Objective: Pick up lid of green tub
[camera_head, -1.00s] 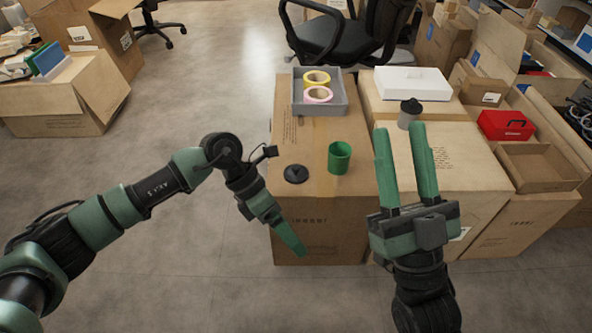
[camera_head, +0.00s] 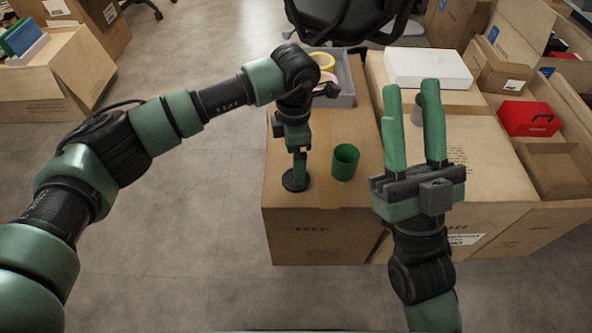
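The green tub (camera_head: 345,163) stands upright on the left cardboard box, with its open top facing up. Its lid is the dark flat disc (camera_head: 290,183) lying to the left of the tub, partly covered by my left gripper. My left gripper (camera_head: 299,180) points straight down over the lid. Its fingers show edge-on, so I cannot tell whether they touch or hold the lid. My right gripper (camera_head: 411,90) is open and empty, its two green fingers spread and pointing away over the right box.
A grey tray (camera_head: 347,93) with yellow and pink tape rolls is behind my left wrist. A white box (camera_head: 428,68) lies at the back right and a red case (camera_head: 528,118) further right. A grey cup (camera_head: 416,112) is partly hidden behind my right fingers.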

